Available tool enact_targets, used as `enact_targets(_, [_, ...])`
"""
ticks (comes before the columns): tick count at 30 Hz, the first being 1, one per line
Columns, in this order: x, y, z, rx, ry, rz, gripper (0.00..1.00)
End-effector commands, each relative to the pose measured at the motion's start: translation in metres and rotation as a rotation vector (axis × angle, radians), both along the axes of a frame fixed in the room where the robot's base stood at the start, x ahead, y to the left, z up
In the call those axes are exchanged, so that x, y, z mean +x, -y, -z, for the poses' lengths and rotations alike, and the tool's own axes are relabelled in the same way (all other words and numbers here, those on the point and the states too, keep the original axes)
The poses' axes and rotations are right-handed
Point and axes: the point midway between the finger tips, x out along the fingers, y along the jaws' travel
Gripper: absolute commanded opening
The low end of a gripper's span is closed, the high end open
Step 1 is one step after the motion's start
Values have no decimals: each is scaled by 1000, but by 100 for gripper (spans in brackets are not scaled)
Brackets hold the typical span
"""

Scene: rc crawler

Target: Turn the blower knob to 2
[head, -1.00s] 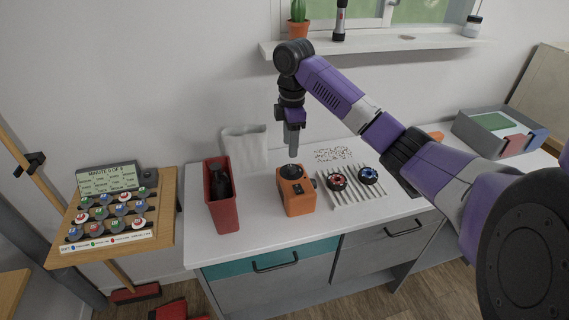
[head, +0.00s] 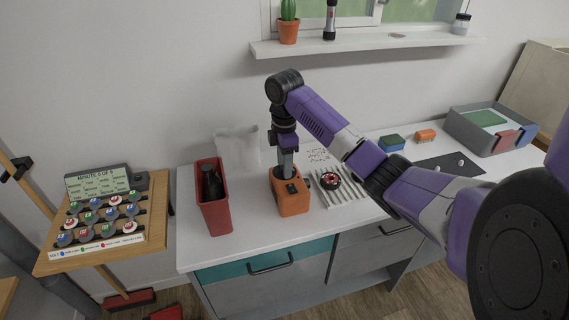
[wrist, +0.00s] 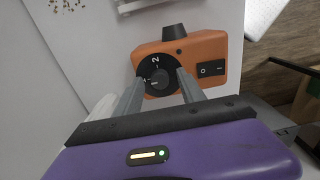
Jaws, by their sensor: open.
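The blower is an orange box (head: 292,200) on the white counter, and it also fills the upper middle of the wrist view (wrist: 205,50). Its round black knob (wrist: 157,73) is on the face towards the wrist camera, with a white "2" and other white marks, partly covered. My gripper (wrist: 159,79) is open, with one finger on each side of the knob. I cannot tell whether the fingers touch it. In the head view my gripper (head: 286,171) points down at the box top and hides the knob. A black rocker switch (wrist: 211,69) sits beside the knob.
A red bin (head: 214,205) stands left of the blower. A rack (head: 345,196) with a red-centred wheel (head: 329,180) lies to its right. A grey tray (head: 462,135) is at the back right.

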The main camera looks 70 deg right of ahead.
Motion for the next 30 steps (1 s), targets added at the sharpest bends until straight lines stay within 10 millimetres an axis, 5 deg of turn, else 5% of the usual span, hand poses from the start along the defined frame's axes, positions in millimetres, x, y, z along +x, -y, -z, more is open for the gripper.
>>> enact_targets(1, [0,0,0,0,0,0,47])
enact_targets(9, [0,0,0,0,0,0,0])
enact_targets(20, [0,0,-2,0,0,44,0])
enact_targets(30, [1,-2,-5,3,-1,270,0])
